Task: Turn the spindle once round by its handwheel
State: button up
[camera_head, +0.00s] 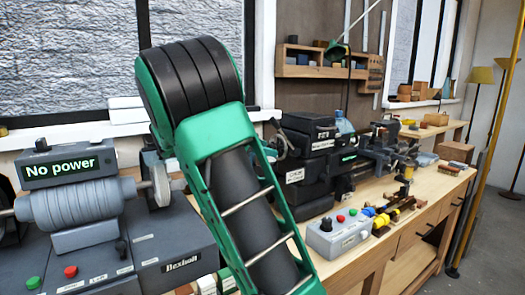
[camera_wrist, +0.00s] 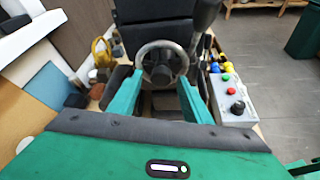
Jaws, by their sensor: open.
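In the wrist view the handwheel (camera_wrist: 162,46) is a grey ring with a dark hub, facing me on the front of a dark machine (camera_wrist: 155,12). My gripper (camera_wrist: 159,82) is open, its two green fingers apart and pointing at the wheel. The fingertips overlap the left and right lower sides of the rim in the picture. I cannot tell whether they touch it, and nothing shows gripped between them. The spindle behind the wheel is hidden. In the head view my arm covers the gripper; the black machine (camera_head: 310,150) stands just right of the arm.
A grey control box (camera_head: 338,232) with coloured buttons sits on the bench right of the machine; it is close to my right finger in the wrist view (camera_wrist: 232,100). A winding machine (camera_head: 75,205) with a "No power" display stands at left. Open floor (camera_head: 495,245) lies at far right.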

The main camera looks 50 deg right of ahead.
jog(key=shift+d+f, duration=0.15)
jog(key=shift+d, duration=0.2)
jog(key=shift+c, duration=0.5)
jog(key=c, duration=0.9)
jog(key=shift+c, duration=0.2)
jog(key=shift+m, duration=0.4)
jog(key=shift+s+a+f+m+t+h, duration=0.1)
jog(key=shift+f+m+t+h, duration=0.25)
jog(key=shift+m+h, duration=2.1)
jog(key=shift+s+f+m+t+h, duration=0.15)
jog(key=shift+m+t, duration=0.3)
jog(key=shift+m, duration=4.3)
jog(key=shift+w+a+f+m+t+h, duration=0.1)
jog(key=shift+f+m+t+h, duration=0.3)
jog(key=shift+m+h, duration=2.05)
jog(key=shift+m+y, duration=1.05)
jog(key=shift+m, duration=0.6)
